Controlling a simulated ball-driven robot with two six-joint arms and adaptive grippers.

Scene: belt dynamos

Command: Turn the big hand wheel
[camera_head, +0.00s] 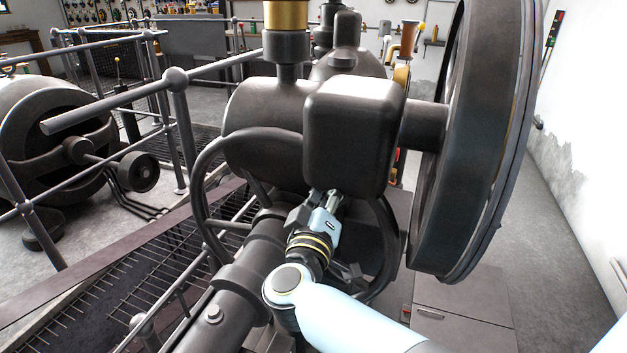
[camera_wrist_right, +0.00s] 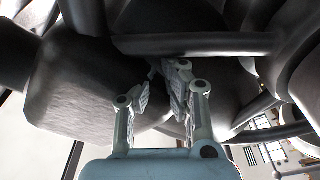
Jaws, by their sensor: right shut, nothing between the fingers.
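The big hand wheel (camera_head: 198,190) is a dark metal ring with spokes in the middle of the head view, in front of the machine. The dark block and my right arm hide parts of its ring. My right gripper (camera_head: 333,195) is within the wheel's outline in this view, just below the block. In the right wrist view, my right gripper (camera_wrist_right: 168,72) is shut with nothing between its fingers. A dark bar (camera_wrist_right: 200,45) crosses just beyond the fingertips; I cannot tell whether they touch it. My left gripper is not in view.
A dark rounded block (camera_head: 352,130) hangs over the gripper; a large flywheel (camera_head: 450,200) stands right. A thick pipe (camera_head: 225,305) runs at lower left beside railings (camera_head: 180,120) and a grated walkway (camera_head: 90,300). Open floor (camera_head: 570,260) lies at far right.

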